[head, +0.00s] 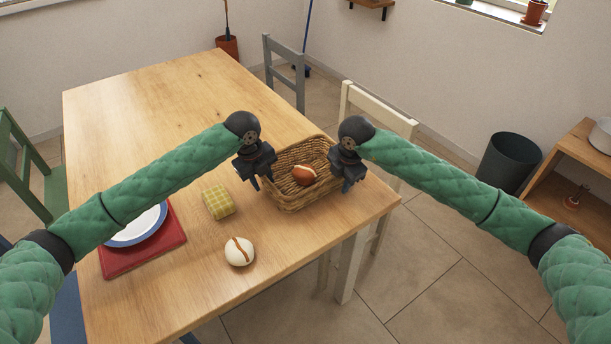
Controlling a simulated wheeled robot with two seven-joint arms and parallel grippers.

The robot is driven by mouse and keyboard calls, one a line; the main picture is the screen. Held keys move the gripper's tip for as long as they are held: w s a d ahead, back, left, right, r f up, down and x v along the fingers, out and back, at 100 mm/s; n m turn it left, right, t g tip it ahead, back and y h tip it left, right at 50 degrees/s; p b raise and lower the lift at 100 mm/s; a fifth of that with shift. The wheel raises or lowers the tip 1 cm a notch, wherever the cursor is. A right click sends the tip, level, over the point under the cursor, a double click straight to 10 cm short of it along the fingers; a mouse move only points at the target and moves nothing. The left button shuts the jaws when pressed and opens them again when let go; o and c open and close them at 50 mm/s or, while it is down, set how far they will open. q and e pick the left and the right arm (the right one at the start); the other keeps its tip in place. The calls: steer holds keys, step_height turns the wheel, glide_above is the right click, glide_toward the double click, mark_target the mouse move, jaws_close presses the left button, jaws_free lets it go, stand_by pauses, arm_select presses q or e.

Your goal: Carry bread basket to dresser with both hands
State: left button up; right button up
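The wicker bread basket (290,204) stands on the wooden table near its right corner. A brown bread roll (304,175) with a pale stripe lies inside it. My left gripper (262,180) is at the basket's left side and my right gripper (345,182) is at its right side. Both point down close to the rim. Their fingers are small and partly hidden, so I cannot tell whether they are open or closed on the rim. A low wooden furniture piece (566,150), possibly the dresser, is at the right edge of the view.
A cream chair (378,108) stands behind the basket. A dark bin (508,162) stands on the floor.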

arm_select(q)
jaws_close()
arm_select(e)
jaws_close()
arm_select(q)
steer(key=shift+r, duration=0.15)
arm_select(e)
steer(key=shift+r, duration=0.2)
